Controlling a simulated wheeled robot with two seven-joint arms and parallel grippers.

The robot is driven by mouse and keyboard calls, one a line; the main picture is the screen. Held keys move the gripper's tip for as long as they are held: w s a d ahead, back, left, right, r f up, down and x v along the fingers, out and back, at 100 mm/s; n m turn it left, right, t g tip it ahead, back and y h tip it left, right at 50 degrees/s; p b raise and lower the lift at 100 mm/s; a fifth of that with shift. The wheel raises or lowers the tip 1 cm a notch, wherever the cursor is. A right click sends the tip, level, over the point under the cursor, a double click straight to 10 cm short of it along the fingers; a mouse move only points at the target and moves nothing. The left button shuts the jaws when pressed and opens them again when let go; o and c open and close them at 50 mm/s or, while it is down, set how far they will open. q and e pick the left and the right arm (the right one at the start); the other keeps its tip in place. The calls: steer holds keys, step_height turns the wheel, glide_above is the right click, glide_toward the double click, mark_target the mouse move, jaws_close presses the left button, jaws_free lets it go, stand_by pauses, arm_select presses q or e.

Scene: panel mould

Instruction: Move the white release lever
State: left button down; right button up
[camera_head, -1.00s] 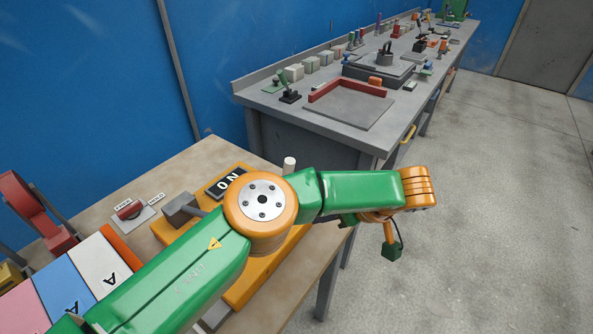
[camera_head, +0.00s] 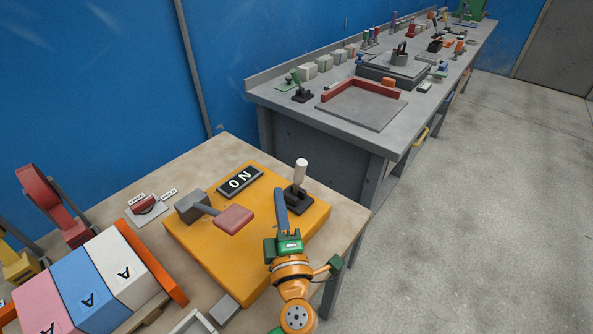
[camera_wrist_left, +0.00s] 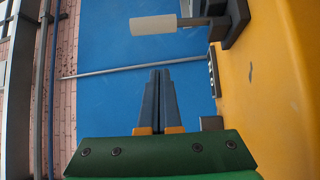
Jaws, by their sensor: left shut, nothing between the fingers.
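The white release lever (camera_head: 300,173) stands roughly upright on a small black base (camera_head: 296,197) at the right side of the yellow panel (camera_head: 190,242). My left gripper (camera_head: 281,200) is shut and empty, its blue-grey fingers just left of and in front of the lever base in the head view. In the left wrist view the shut fingers (camera_wrist_left: 159,88) point up the picture, and the white lever (camera_wrist_left: 155,25) lies sideways beyond the tips, with a visible gap. Its black mount is at the upper right. My right gripper is in neither view.
On the yellow panel are a red paddle on a grey block (camera_head: 233,219) and an ON plate (camera_head: 239,181). White, blue and pink blocks marked A (camera_head: 86,282) stand at the left. A red rotary switch (camera_head: 143,205) sits behind. A grey workbench (camera_head: 345,120) stands beyond a floor gap.

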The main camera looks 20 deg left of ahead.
mark_target(299, 179)
arm_select(q)
steer(key=w, duration=0.4)
steer(key=w+r+p, duration=0.1)
steer(key=w, duration=0.2)
steer(key=shift+a, duration=0.4)
steer(key=shift+d, duration=0.35)
steer(key=shift+f, duration=0.1)
steer(key=shift+a, duration=0.1)
